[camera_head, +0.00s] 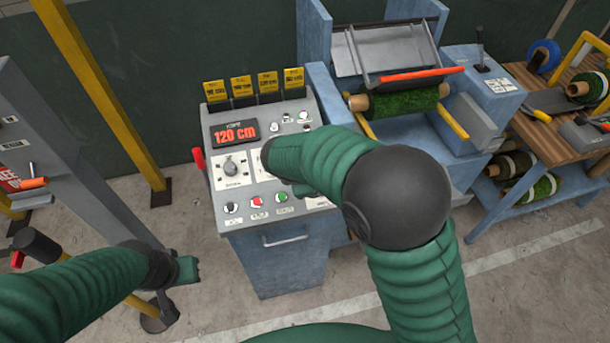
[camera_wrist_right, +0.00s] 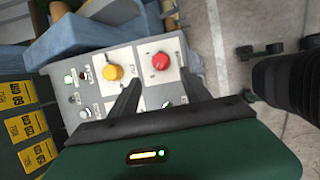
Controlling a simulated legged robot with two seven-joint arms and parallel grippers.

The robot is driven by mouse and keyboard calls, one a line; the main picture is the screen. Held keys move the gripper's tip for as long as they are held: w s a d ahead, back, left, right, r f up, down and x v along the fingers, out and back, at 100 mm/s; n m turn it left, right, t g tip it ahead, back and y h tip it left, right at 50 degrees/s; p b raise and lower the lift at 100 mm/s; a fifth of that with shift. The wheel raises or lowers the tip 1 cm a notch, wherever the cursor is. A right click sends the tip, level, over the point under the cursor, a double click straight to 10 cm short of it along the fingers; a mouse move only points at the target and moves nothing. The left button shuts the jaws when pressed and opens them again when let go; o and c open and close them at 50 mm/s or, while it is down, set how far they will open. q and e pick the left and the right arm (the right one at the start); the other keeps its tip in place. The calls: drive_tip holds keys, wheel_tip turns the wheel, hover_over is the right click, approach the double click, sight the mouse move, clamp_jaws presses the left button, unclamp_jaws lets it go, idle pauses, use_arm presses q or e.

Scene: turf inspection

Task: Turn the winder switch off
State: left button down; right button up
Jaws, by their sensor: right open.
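In the right wrist view, a yellow knob (camera_wrist_right: 112,71) and a red round button (camera_wrist_right: 160,61) sit on white plates. The labels are too small to read, so I cannot tell which control is the winder switch. My right gripper (camera_wrist_right: 157,80) is open and empty, its fingers over the console face near these controls. My left gripper (camera_head: 187,269) hangs low, left of the console.
Yellow tags (camera_head: 240,87) line the console's back edge, and a red lever (camera_head: 198,158) is on its left side. A winder with a green turf roll (camera_head: 405,103) stands to the right, beside a wooden-topped bench (camera_head: 545,130). A yellow post (camera_head: 110,95) stands at left.

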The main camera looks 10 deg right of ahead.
drive_tip(key=v, duration=0.7)
